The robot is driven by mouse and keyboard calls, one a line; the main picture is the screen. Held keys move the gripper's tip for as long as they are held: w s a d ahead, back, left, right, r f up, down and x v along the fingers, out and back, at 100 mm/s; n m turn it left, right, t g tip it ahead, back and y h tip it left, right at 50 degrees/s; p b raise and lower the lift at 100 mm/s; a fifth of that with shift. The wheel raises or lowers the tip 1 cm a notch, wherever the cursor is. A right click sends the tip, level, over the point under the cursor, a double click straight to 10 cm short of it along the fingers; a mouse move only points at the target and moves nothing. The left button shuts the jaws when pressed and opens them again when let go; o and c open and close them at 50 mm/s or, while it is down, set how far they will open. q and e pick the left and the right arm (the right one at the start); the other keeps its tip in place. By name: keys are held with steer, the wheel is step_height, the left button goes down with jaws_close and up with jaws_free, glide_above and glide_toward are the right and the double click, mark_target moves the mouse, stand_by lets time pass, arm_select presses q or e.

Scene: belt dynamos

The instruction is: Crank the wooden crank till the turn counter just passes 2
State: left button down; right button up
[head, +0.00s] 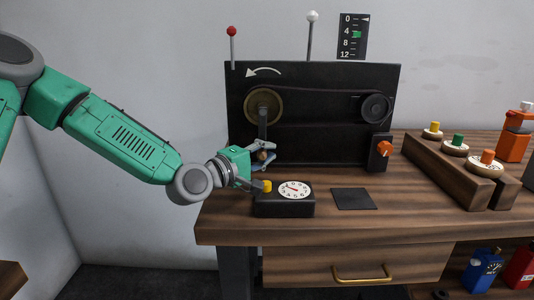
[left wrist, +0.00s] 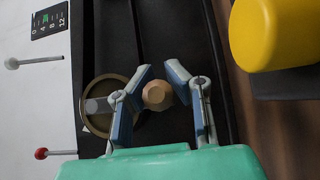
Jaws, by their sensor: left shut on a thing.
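The black belt machine (head: 315,140) stands on the bench with a brass wheel (head: 263,106) at its left. A dark crank arm hangs down from this wheel to the wooden crank knob (head: 263,156). My left gripper (head: 268,154) is shut on the wooden crank knob, which shows between its fingers in the left wrist view (left wrist: 157,95). A white arrow above the wheel curves to the left. A black scale (head: 352,36) marked 0, 4, 8, 12 has a white pointer at 0 and a green mark near 4. My right gripper is out of view.
A black box with a white dial (head: 294,190) and a yellow button (head: 267,186) sits just below my left gripper. A dark square pad (head: 354,199) lies to its right. An orange knob (head: 384,149) is on the machine's right side. A wooden rack (head: 445,171) holds several coloured-knob discs.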

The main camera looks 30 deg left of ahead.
arm_select(q)
steer(key=shift+s+d+f+g, duration=0.1)
steer(key=shift+s+f+g, duration=0.05)
steer(key=shift+f+g, duration=0.2)
steer(key=c, duration=1.5)
jaws_free()
steer(key=shift+o, duration=0.7)
steer(key=shift+r, duration=0.15)
steer(key=v, duration=0.9)
steer(key=shift+s+a, duration=0.15)
steer(key=shift+a, duration=0.1)
steer(key=shift+s+a+f, duration=0.1)
steer(key=shift+s+f, duration=0.05)
steer(key=shift+s, duration=0.45)
steer(key=shift+s+a+f, duration=0.1)
steer(key=shift+s, duration=0.5)
